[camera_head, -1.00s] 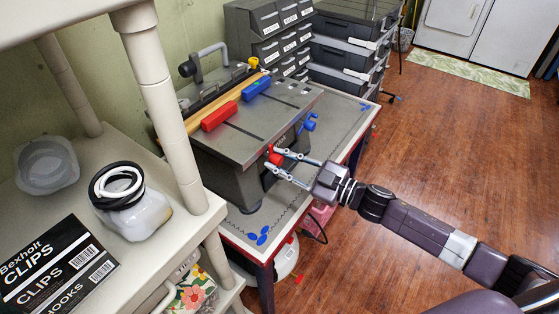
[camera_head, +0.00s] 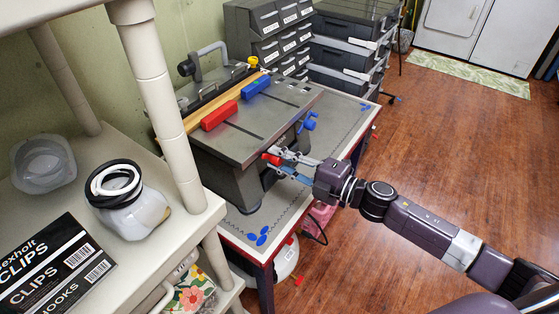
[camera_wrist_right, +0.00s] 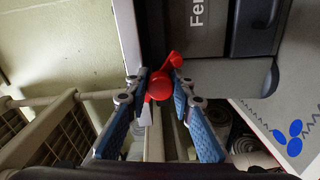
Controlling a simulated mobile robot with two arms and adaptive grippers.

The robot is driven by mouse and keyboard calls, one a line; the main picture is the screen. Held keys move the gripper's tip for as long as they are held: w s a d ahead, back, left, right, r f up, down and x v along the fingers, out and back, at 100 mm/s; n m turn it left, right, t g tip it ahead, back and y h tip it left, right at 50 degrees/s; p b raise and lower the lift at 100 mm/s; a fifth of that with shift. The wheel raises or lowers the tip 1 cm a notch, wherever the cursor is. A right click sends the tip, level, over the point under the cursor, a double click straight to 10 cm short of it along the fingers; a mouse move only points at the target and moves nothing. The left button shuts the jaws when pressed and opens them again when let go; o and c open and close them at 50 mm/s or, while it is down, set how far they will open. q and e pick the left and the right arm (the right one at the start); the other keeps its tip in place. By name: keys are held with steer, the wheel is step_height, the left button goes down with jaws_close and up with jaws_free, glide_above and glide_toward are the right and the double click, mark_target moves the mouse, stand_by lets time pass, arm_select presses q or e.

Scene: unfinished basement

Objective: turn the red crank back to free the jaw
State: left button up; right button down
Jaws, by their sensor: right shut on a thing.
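The red crank (camera_head: 270,159) sits on the front side of a grey bench machine (camera_head: 226,158). My right gripper (camera_head: 277,164) is shut on the red crank. In the right wrist view the crank (camera_wrist_right: 160,87) shows between the blue finger pads (camera_wrist_right: 160,92), its red arm leading up to a small round end. A red block (camera_head: 219,115) and a blue block (camera_head: 257,88) lie on the machine's slotted top, close to a yellow wooden strip (camera_head: 205,112). Which part is the jaw I cannot tell for certain. My left gripper is not in view.
A blue crank (camera_head: 309,121) is on the same machine, right of the red one. The machine stands on a grey-topped table (camera_head: 342,124). Open wooden floor lies right.

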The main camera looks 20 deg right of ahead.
steer(key=n+b, duration=0.1)
steer(key=n, duration=0.3)
steer(key=shift+f, duration=0.1)
steer(key=shift+n+h+b, duration=0.3)
steer(key=shift+n+b, duration=0.5)
steer(key=shift+n, duration=1.9)
steer(key=c, duration=1.7)
jaws_free()
steer(key=shift+o, duration=0.2)
steer(key=f+v, duration=0.1)
steer(key=v, duration=1.1)
steer(key=shift+r, duration=0.45)
